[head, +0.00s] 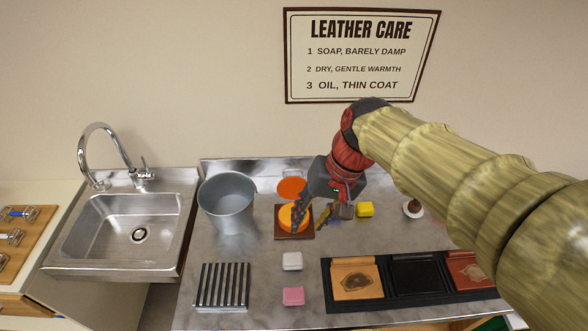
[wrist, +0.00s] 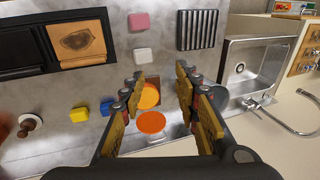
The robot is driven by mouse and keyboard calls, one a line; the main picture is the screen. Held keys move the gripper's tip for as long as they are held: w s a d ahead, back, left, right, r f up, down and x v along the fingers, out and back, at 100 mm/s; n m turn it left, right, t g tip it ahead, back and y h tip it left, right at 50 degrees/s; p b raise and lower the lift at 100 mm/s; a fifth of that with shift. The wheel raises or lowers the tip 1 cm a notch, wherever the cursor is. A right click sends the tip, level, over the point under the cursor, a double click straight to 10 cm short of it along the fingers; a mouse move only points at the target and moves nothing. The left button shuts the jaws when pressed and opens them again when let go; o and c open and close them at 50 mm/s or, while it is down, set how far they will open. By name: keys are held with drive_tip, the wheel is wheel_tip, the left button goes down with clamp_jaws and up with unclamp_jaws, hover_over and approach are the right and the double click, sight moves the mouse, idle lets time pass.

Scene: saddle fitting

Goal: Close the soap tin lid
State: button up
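The soap tin (head: 293,217) is round, with orange soap showing in it, and sits on a dark brown square base. Its orange-red lid (head: 291,187) stands open behind the tin, away from the soap. In the wrist view the tin (wrist: 150,96) and the lid (wrist: 151,122) show between my fingers. My gripper (head: 311,224) is open and empty, just above and to the right of the tin in the head view. One finger hides part of the tin's right side there. In the wrist view my gripper (wrist: 156,88) has its fingers wide apart.
A metal bucket (head: 227,203) stands left of the tin. A yellow block (head: 365,209) and a blue object (wrist: 106,107) lie right of it in the head view. White (head: 292,261) and pink (head: 293,296) blocks, a slatted rack (head: 222,286) and a black tray (head: 328,272) are nearer the front.

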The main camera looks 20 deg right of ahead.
drive_tip(key=w+m+y, duration=0.1)
drive_tip(key=w, duration=0.2)
drive_tip(key=w+f+m+g+y, duration=0.1)
drive_tip(key=w, duration=0.1)
drive_tip(key=w+f+m+g+y+p, duration=0.1)
drive_tip(key=w+y, duration=0.1)
drive_tip(key=w, duration=0.1)
drive_tip(key=shift+w+a, duration=0.1)
drive_tip(key=shift+w, duration=0.2)
drive_tip(key=shift+c, duration=0.4)
drive_tip(key=m+t+y+p, duration=0.2)
drive_tip(key=m+t+y, duration=0.3)
drive_tip(key=m+y, duration=0.45)
approach(294, 170)
drive_tip(key=a+f, duration=0.1)
drive_tip(key=a, duration=0.1)
drive_tip(key=shift+n+y, duration=0.45)
drive_tip(key=shift+w+x, duration=0.15)
drive_tip(key=shift+x, duration=1.2)
drive_tip(key=shift+w+x, duration=0.2)
drive_tip(key=shift+x, duration=1.15)
drive_tip(key=shift+w+x, duration=0.15)
drive_tip(key=shift+x, duration=1.15)
drive_tip(key=shift+d+f, duration=0.15)
drive_tip(key=shift+c, duration=0.8)
clamp_jaws()
